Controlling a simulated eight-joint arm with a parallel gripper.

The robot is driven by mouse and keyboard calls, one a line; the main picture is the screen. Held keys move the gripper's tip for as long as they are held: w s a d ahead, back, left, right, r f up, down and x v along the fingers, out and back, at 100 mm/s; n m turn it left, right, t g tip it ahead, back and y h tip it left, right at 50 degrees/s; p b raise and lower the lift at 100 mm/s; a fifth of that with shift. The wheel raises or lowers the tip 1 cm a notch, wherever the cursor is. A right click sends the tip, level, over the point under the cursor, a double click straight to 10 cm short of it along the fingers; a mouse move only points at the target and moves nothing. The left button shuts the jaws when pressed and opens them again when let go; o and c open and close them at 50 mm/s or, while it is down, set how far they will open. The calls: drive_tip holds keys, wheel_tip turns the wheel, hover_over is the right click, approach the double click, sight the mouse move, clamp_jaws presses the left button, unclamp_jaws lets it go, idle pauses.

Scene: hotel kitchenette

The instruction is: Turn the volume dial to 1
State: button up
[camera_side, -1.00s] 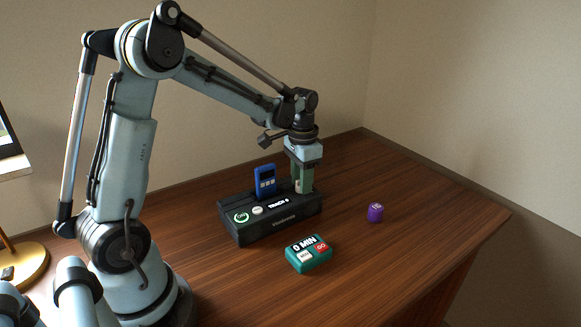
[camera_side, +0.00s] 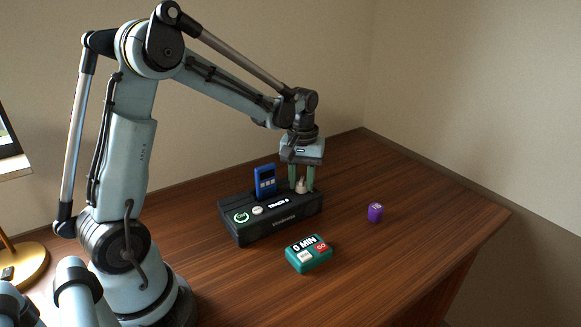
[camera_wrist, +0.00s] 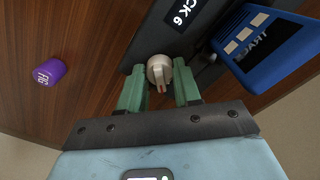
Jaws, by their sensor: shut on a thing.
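The black player box (camera_side: 275,222) stands on the table with a "TRACK 6" label on top. The volume dial (camera_wrist: 160,72) is a pale round knob with a raised grip and a reddish mark, at the box's right end. It also shows in the side view (camera_side: 302,187). My gripper (camera_wrist: 159,82) points down over the dial, its green fingers on either side of it, shut on the dial. The dial's scale numbers cannot be read.
A blue device (camera_side: 265,181) stands upright in the box, close beside my gripper. A teal timer (camera_side: 308,255) reading "0 MIN" lies in front of the box. A small purple container (camera_side: 375,212) stands to the right.

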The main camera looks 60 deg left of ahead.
sight(302, 179)
drive_tip(key=shift+n, duration=0.8)
drive_tip(key=o, duration=1.1)
drive_tip(key=shift+c, duration=0.2)
drive_tip(key=shift+r, duration=0.1)
wheel_tip(302, 179, up, 12)
